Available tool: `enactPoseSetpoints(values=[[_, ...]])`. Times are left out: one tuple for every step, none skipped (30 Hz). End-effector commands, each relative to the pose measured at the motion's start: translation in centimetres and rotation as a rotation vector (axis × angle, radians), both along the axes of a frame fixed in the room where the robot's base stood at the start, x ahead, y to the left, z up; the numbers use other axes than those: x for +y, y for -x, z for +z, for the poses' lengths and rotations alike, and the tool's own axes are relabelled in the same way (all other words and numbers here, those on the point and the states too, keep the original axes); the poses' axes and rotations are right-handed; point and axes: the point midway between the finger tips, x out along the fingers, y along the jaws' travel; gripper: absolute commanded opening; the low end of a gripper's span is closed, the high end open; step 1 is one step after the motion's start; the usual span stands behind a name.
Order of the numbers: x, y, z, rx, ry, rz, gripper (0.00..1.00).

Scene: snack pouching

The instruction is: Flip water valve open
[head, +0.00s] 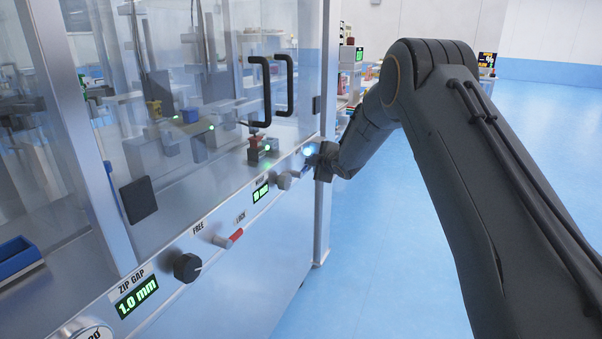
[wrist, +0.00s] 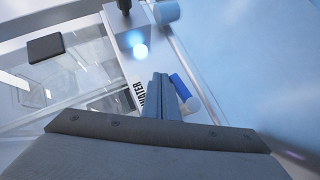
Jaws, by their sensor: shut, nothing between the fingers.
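The water valve's blue lever (wrist: 180,86) shows in the wrist view, with its pale round hub (wrist: 191,104) at its lower end. The WATER label (wrist: 140,98) is on the panel to its left. My gripper (wrist: 160,78) is shut and empty, its fingertips just left of the blue lever; I cannot tell whether they touch it. In the head view my gripper (head: 304,169) is at the far end of the machine's front panel, and the valve is not clearly visible there.
A glowing light (wrist: 140,52) is on the panel beyond my fingertips. Along the panel in the head view are a grey knob (head: 284,181), a red-handled lever (head: 229,238) and a black knob (head: 187,267). Black door handles (head: 267,92) stand out above. Blue floor is clear at right.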

Motion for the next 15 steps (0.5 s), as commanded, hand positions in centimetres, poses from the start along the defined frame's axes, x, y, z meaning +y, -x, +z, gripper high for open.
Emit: enactPoseSetpoints(values=[[0.01, 0.00, 0.01, 0.000, 0.000, 0.000, 0.00], [0.01, 0.00, 0.01, 0.000, 0.000, 0.000, 0.00], [0.01, 0.00, 0.02, 0.000, 0.000, 0.000, 0.00], [0.01, 0.00, 0.02, 0.000, 0.000, 0.000, 0.00], [0.01, 0.00, 0.02, 0.000, 0.000, 0.000, 0.00], [0.01, 0.00, 0.02, 0.000, 0.000, 0.000, 0.00], [0.01, 0.00, 0.02, 0.000, 0.000, 0.000, 0.00], [0.01, 0.00, 0.02, 0.000, 0.000, 0.000, 0.00], [0.01, 0.00, 0.02, 0.000, 0.000, 0.000, 0.00], [0.01, 0.00, 0.02, 0.000, 0.000, 0.000, 0.00], [0.01, 0.00, 0.04, 0.000, 0.000, 0.000, 0.00], [-0.03, 0.01, 0.09, 0.000, 0.000, 0.000, 0.00], [-0.08, 0.05, 0.18, 0.000, 0.000, 0.000, 0.00], [-0.16, 0.08, 0.31, 0.000, 0.000, 0.000, 0.00], [-0.31, 0.16, 0.56, 0.000, 0.001, 0.000, 0.00]])
